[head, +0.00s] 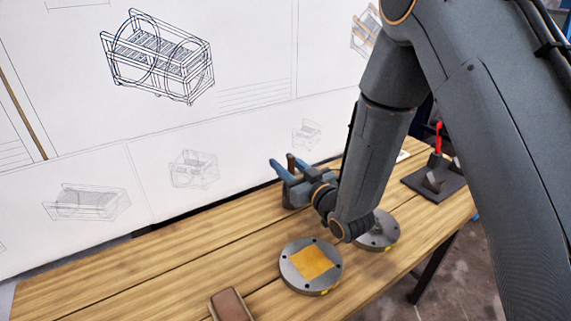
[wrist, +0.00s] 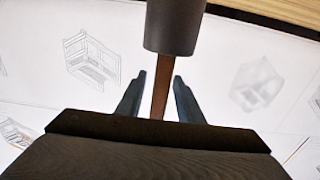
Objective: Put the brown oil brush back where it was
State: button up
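The brown oil brush (wrist: 160,92) shows in the wrist view as a narrow brown handle coming out of a dark grey cylindrical pot (wrist: 175,28). In the head view the brush's brown top (head: 291,159) is a small piece near the wall, and the pot below is mostly hidden by my gripper. My gripper (head: 289,165) has its two blue-grey fingers spread on either side of the handle. In the wrist view a gap shows between the handle and each finger of my gripper (wrist: 159,77). The brush end inside the pot is hidden.
A round metal flange (head: 291,275) with a yellow square on it lies on the wooden table (head: 150,275). Another flange (head: 380,239) is partly behind my arm. A brown block (head: 230,304) lies at the front. A red-handled clamp (head: 438,140) stands at the right. A wall with drawings is behind.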

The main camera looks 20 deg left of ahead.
jog(key=v, duration=1.2)
jog(key=shift+r+b, duration=0.2)
jog(key=shift+b, duration=0.2)
